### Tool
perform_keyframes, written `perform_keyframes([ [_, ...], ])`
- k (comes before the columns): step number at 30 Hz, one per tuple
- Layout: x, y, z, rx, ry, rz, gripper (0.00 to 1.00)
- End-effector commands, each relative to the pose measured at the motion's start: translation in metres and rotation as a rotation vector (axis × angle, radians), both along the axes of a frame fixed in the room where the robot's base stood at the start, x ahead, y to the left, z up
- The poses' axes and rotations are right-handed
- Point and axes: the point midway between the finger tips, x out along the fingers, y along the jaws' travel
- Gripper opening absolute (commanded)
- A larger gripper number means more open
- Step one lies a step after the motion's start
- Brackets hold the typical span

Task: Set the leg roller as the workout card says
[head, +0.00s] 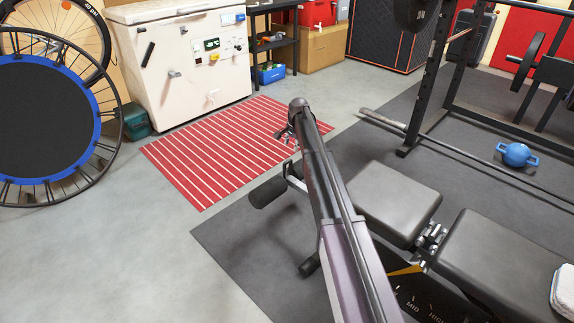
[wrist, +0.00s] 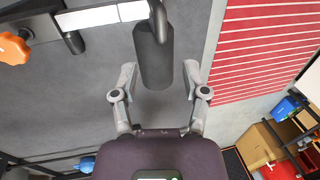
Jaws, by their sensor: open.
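The leg roller (head: 268,192) is a dark foam cylinder at the foot end of the black padded bench (head: 398,203). In the wrist view the roller (wrist: 152,48) hangs from a dark bent rod beside a metal bar with scale marks (wrist: 90,17). An orange knob (wrist: 14,48) sits at the left of that bar. My gripper (wrist: 160,70) is open, its fingertips on either side of the roller's end in the picture; whether they touch it I cannot tell. In the head view my gripper (head: 285,132) is partly hidden by my arm. I cannot make out a workout card.
A plate marked MID and HIGH (head: 420,303) with a yellow pointer is under the bench seat. A white towel (head: 563,288) lies on the bench. A barbell (head: 470,155) and blue kettlebell (head: 517,155) are right. A red striped mat (head: 205,150) lies before a white freezer (head: 185,70).

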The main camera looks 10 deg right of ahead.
Motion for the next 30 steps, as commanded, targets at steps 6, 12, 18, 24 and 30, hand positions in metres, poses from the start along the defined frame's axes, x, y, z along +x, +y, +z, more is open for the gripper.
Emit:
perform_keyframes([
  [6,0.003,0.002,-0.020,0.000,0.000,0.000,0.58],
  [12,0.005,0.004,-0.035,0.000,0.000,0.000,0.58],
  [18,0.008,0.005,-0.050,0.000,0.000,0.000,0.58],
  [24,0.010,0.007,-0.065,0.000,0.000,0.000,0.58],
  [30,0.013,0.009,-0.079,0.000,0.000,0.000,0.58],
])
